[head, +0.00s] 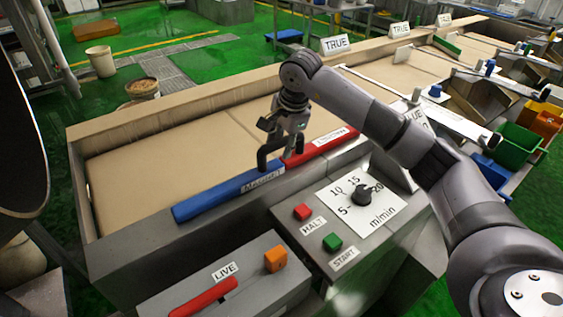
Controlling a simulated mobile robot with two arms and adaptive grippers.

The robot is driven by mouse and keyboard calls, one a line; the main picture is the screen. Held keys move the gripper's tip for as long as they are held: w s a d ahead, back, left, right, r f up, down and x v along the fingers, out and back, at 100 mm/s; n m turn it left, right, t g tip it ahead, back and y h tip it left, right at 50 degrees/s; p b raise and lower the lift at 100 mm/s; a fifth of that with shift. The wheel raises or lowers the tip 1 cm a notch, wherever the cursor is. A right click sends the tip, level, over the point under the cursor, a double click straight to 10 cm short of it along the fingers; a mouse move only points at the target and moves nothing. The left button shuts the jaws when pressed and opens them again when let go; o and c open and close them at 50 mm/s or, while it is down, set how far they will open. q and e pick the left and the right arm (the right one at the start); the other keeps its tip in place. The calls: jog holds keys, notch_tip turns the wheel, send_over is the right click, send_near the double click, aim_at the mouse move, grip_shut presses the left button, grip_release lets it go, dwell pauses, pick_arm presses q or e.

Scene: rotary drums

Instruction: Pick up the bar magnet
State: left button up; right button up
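The bar magnet is a long bar, blue (222,197) at its left end and red (322,148) at its right end, with white lettered labels. It lies along the grey ledge at the near side of a tan conveyor belt. My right gripper (275,161) points down over the bar's middle, where blue meets red. Its dark fingers are spread with a gap between them. They hide part of the bar's middle, and I cannot tell whether they touch it. My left gripper is not in view.
In front of the bar is a control panel with a speed dial (362,195), a red HALT button (302,212) and a green START button (332,242). A lower box holds a red lever (203,298) and an orange block (276,259). The belt (160,163) is bare behind the bar.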

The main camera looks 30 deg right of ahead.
grip_shut()
dwell(0.7)
jog(key=shift+w+r, duration=0.15)
